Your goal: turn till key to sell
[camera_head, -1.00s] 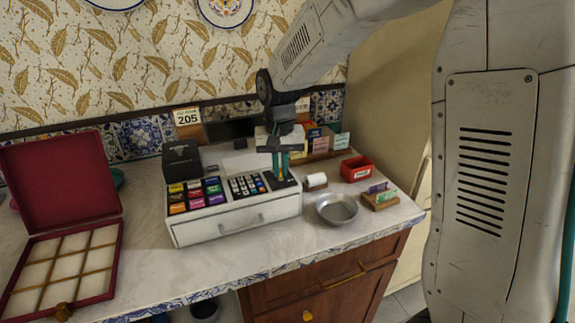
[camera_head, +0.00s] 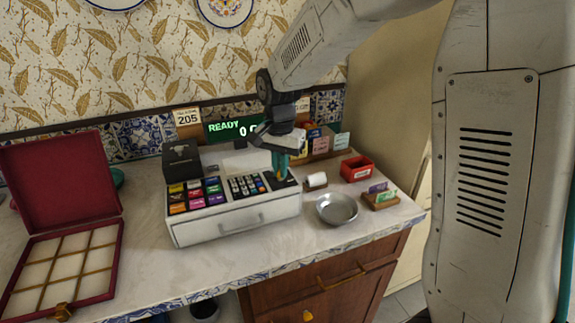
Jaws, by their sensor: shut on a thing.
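The till (camera_head: 240,220) is a white cash register with coloured keys on the left, a dark number pad (camera_head: 246,186) and a closed drawer at the front. Its display (camera_head: 228,130) behind is lit green and reads "READY" with digits partly hidden by my gripper. My gripper (camera_head: 281,176) points down at the dark panel on the till's right end. Its teal fingers are shut on the till key, which is mostly hidden between them.
A metal dish (camera_head: 337,208), a red box (camera_head: 357,169), a white roll (camera_head: 316,180) and a card holder (camera_head: 381,196) stand right of the till. An open red case (camera_head: 66,250) lies at the left. A black box (camera_head: 181,160) stands behind the till. Bare counter lies between case and till.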

